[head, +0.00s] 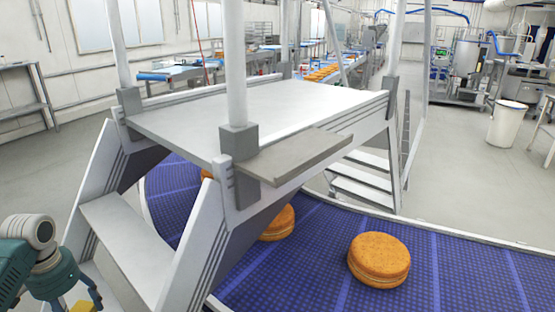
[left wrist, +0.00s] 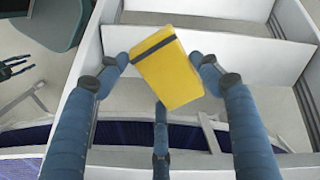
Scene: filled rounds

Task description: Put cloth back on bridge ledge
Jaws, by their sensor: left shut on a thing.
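The cloth (left wrist: 168,75) is a yellow folded block with a dark stripe near one edge, seen in the left wrist view. My left gripper (left wrist: 157,72) is shut on it, with blue fingers on both sides and a third finger below. In the head view my left gripper (head: 72,288) is at the lower left, beside the bridge steps, and only a yellow corner of the cloth (head: 83,307) shows at the bottom edge. The bridge ledge (head: 293,155) is a bare grey shelf on the near side of the white bridge platform (head: 250,105). My right gripper is not in view.
A blue conveyor belt (head: 320,245) runs under the bridge and carries round orange filled biscuits (head: 379,260). White steps (head: 120,235) and upright posts (head: 235,80) stand between my left gripper and the ledge. A white bin (head: 507,125) stands at the right.

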